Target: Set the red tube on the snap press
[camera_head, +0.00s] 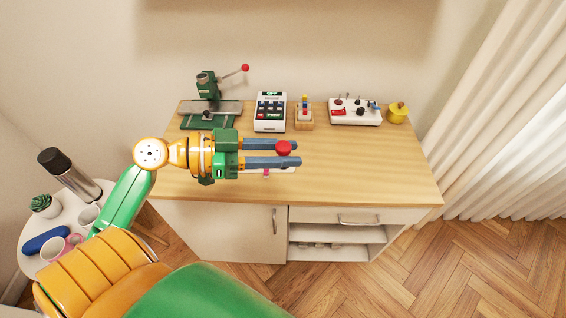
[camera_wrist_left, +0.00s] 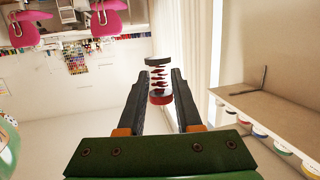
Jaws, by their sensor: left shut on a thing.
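The red tube (camera_head: 284,148) is between the fingertips of my left gripper (camera_head: 283,153), above the wooden cabinet top. In the left wrist view the tube (camera_wrist_left: 158,82) shows dark and red ends with red pieces between them, and the two fingers stand on either side of it. My left gripper is shut on it. The snap press (camera_head: 207,86), green and grey with a red-knobbed lever, stands at the back left of the cabinet top, left of and behind the held tube. My right gripper is not in view.
A white keypad device (camera_head: 270,112), a small wooden holder (camera_head: 304,120), a white tray (camera_head: 345,120) and a yellow object (camera_head: 398,113) line the back. A pale flat item lies under my left gripper. The cabinet top (camera_head: 370,170) is clear at front right.

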